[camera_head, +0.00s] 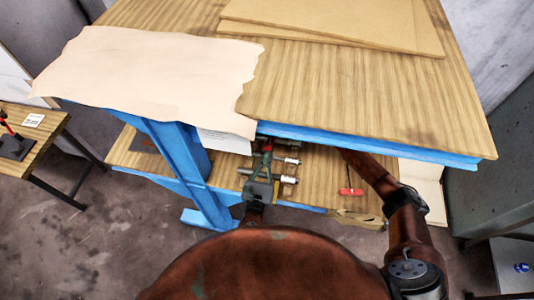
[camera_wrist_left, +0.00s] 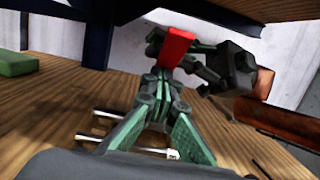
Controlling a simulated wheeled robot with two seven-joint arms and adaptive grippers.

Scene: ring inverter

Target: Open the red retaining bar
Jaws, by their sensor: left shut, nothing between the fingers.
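My left gripper (camera_head: 264,158) is shut and empty under the edge of the bench top, above the lower shelf. In the left wrist view its green fingers (camera_wrist_left: 165,100) reach forward. A red block, seemingly the red retaining bar (camera_wrist_left: 178,47), shows at their tips; I cannot tell whether they touch it. In the head view the bar is not clear behind the fingers. Silver rods (camera_head: 288,160) lie around the gripper and also show in the left wrist view (camera_wrist_left: 108,114). My right arm (camera_head: 375,178) reaches under the bench top; its gripper's jaws cannot be made out.
The bench top (camera_head: 370,95) with its blue edge overhangs the shelf (camera_head: 320,175). A blue leg (camera_head: 185,165) stands left of my gripper. A red-handled tool (camera_head: 350,191) lies on the shelf. A sheet (camera_head: 150,75) and boards (camera_head: 340,20) cover parts of the top.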

